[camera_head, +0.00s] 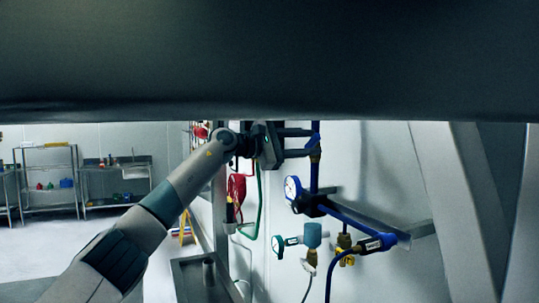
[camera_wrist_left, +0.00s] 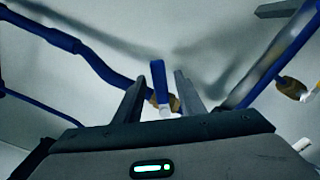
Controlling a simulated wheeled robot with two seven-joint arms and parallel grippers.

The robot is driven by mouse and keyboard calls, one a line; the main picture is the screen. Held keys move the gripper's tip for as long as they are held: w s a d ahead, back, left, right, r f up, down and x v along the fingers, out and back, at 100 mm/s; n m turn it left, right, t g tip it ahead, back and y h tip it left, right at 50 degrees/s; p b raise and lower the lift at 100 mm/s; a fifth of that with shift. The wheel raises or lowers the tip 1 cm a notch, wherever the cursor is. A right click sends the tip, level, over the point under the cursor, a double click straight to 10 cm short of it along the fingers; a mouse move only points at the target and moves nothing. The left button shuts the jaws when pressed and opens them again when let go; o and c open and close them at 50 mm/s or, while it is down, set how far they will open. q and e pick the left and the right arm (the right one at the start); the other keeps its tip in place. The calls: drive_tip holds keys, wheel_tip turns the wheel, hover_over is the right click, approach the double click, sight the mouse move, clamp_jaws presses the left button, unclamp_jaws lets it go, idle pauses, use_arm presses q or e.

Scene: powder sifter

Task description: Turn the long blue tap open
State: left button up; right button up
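The long blue tap has a straight blue handle (camera_wrist_left: 158,78) with a brass valve body (camera_wrist_left: 174,103) beside its lower end in the left wrist view. In the left wrist view the gripper (camera_wrist_left: 160,88) is open, and the handle shows between the two fingers with gaps on both sides. I cannot tell how deep it sits between them. My right gripper is not in view.
A round gauge (camera_head: 292,188) hangs on the blue pipework below the gripper. A teal gauge (camera_head: 278,246) and yellow tap (camera_head: 346,258) are lower. A red item (camera_head: 237,186) hangs left of the pipes. A large dark surface (camera_head: 270,60) blocks the top of the head view.

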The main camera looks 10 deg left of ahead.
use_arm(q)
drive_tip(key=b+v, duration=0.5)
drive_tip(key=v, duration=0.6)
drive_tip(key=shift+s+a, duration=0.2)
drive_tip(key=shift+a, duration=0.05)
